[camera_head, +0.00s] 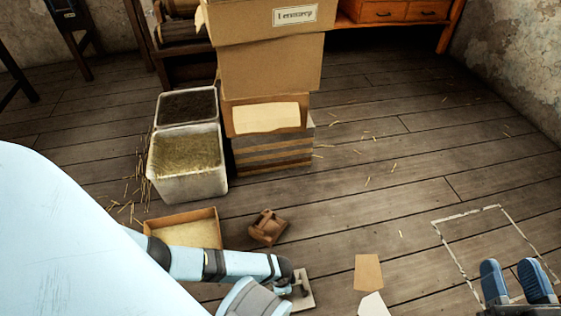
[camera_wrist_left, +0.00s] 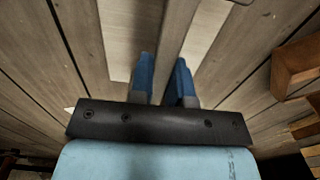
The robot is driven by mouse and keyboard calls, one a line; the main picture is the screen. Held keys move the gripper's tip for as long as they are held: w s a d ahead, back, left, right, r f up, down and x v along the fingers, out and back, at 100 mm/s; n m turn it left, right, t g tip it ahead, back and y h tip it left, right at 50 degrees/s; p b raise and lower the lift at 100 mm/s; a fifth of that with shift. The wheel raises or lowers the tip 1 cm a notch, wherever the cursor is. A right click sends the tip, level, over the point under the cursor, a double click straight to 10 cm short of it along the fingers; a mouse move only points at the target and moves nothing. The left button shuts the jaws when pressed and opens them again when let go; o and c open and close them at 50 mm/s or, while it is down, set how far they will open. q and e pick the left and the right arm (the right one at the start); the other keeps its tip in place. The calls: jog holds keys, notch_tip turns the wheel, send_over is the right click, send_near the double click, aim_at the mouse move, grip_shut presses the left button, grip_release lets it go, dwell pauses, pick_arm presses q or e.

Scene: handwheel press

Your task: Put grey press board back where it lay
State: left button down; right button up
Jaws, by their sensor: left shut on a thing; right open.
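The grey press board (camera_head: 305,299) shows as a pale grey flat piece at my left gripper (camera_head: 300,286), low in the head view. The gripper hides part of it. In the left wrist view my left gripper (camera_wrist_left: 165,85) has its blue fingers shut on a grey-brown strip (camera_wrist_left: 178,35) of the board. Paler flat areas show on both sides of the strip. I cannot tell whether the board touches the floor. My right gripper (camera_head: 513,283) is open and empty at the bottom right, over the near edge of a pale rectangle outline (camera_head: 463,216) on the floor.
A brown wooden block (camera_head: 267,228) and a shallow open box (camera_head: 185,234) lie behind my left arm. A tan sheet (camera_head: 368,272) and a white piece (camera_head: 373,305) lie right of the board. White bins (camera_head: 190,180) and stacked cardboard boxes (camera_head: 268,65) stand behind. Floor at right is mostly clear.

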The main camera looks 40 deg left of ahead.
pick_arm(q)
jog(key=c, duration=1.1)
grip_release()
jog(key=shift+r, duration=0.25)
notch_tip(320, 180, up, 8)
jog(key=p, duration=0.6)
jog(key=shift+r, duration=0.15)
notch_tip(320, 180, up, 3)
jog(key=shift+r+p, duration=0.2)
jog(key=shift+p, duration=0.75)
pick_arm(e)
jog(key=s+m, duration=0.1)
jog(key=s+a+r+m, duration=0.1)
jog(key=r+m+g+h, duration=0.1)
jog(key=m, duration=0.1)
jog(key=shift+s+a, duration=0.35)
jog(key=shift+s, duration=0.05)
